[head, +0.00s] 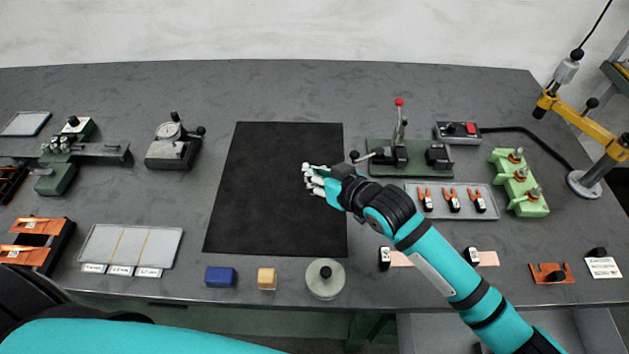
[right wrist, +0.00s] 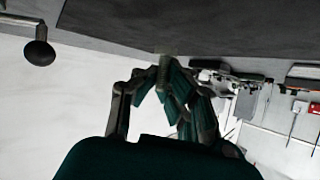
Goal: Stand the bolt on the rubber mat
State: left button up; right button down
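The black rubber mat (head: 250,215) lies flat in the middle of the bench and is empty apart from my gripper over its right side. My right gripper (head: 308,178) reaches in from the right, low over the mat. In the right wrist view its fingers (right wrist: 163,80) close in on a short grey-green upright piece, apparently the bolt (right wrist: 163,66). The bolt is small and dark there, and I cannot tell whether it touches the mat. In the head view the fingers hide it. My left arm shows only at the bottom left; its gripper is out of view.
A lever press (head: 397,155) stands just right of the mat, its ball handle near my right wrist. A tray of orange-handled tools (head: 436,189) and a green rack (head: 520,183) lie beyond. A blue block (head: 220,276), a tan block (head: 267,278) and a round weight (head: 325,279) line the front.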

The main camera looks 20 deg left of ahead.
jog(key=shift+f, duration=1.7)
jog(key=shift+f, duration=0.2)
jog(key=c, duration=1.5)
grip_release()
jog(key=shift+r, duration=0.15)
jog(key=shift+s+d+r, duration=0.1)
jog(key=shift+d+r, duration=0.05)
jog(key=shift+d, duration=0.05)
jog(key=v, duration=1.1)
jog(key=shift+s+d+r, duration=0.1)
jog(key=shift+d, duration=0.15)
